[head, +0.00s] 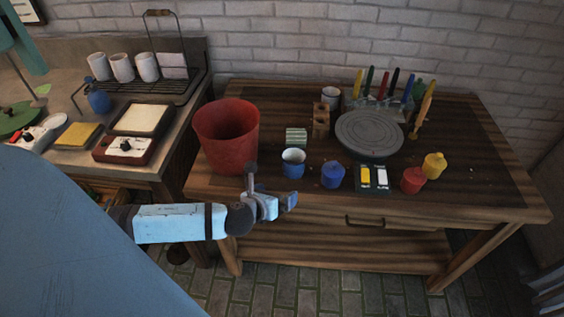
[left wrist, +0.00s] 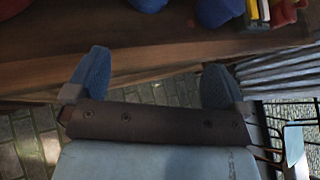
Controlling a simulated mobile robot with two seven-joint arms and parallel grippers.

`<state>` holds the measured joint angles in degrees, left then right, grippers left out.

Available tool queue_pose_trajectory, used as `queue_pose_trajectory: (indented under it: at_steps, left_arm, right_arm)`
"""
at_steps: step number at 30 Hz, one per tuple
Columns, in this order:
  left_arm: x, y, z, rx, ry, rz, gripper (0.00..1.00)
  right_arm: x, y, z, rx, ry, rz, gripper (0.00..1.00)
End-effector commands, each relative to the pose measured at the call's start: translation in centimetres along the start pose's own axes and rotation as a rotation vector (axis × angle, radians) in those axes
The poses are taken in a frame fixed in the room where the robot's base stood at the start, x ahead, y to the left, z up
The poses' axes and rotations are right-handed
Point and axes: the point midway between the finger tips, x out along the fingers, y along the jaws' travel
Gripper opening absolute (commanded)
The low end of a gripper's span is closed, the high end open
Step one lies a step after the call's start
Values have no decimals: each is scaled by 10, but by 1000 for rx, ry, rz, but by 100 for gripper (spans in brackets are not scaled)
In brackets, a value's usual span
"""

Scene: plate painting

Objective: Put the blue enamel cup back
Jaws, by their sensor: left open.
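The blue enamel cup (head: 293,163), blue outside and pale inside, stands upright on the wooden table near its front edge, right of the red bucket. My left gripper (head: 274,200) is open and empty, in front of the table's front edge and just below the cup in the head view. In the left wrist view its two blue fingers (left wrist: 155,82) are spread wide with nothing between them. A blue rounded thing, probably the cup (left wrist: 150,4), is cut off at the top edge there. My right gripper is not in view.
The red bucket (head: 226,137) stands left of the cup. A blue jar (head: 332,175), paint tubes (head: 374,178), a red jar (head: 413,180) and a yellow jar (head: 433,165) line the front. A grey turntable (head: 369,134) is behind. The left counter holds a wire rack (head: 178,86) with white cups.

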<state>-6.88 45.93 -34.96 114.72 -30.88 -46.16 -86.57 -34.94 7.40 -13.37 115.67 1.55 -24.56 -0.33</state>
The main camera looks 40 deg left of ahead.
Motion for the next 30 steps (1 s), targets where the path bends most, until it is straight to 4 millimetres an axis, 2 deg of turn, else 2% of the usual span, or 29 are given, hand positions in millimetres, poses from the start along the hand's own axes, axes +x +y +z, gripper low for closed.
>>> queue_pose_trajectory:
  at_steps: [1,5,6,9,12,15,18,20,30]
  left_arm:
    - [-7,-14,-25,-196,57,-16,100]
    - [-30,-50,-82,-880,217,-17,100]
    - [-39,-60,-96,-1111,263,-1,100]
    - [-60,-79,-126,-1657,350,64,100]
    - [-78,-89,-145,-2117,392,141,100]
    - [-90,-92,-156,-2449,400,205,100]
    - [-97,-92,-162,-2639,395,242,100]
    - [-99,-92,-163,-2696,394,253,100]
    - [-101,-93,-161,-2714,393,255,100]
  right_arm:
    - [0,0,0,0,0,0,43]
    - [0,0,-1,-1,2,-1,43]
    - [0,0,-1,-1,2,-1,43]
    - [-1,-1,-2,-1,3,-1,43]
    - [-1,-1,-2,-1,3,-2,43]
    - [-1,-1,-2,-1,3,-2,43]
    - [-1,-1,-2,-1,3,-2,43]
    - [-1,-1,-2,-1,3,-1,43]
    - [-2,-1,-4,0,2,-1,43]
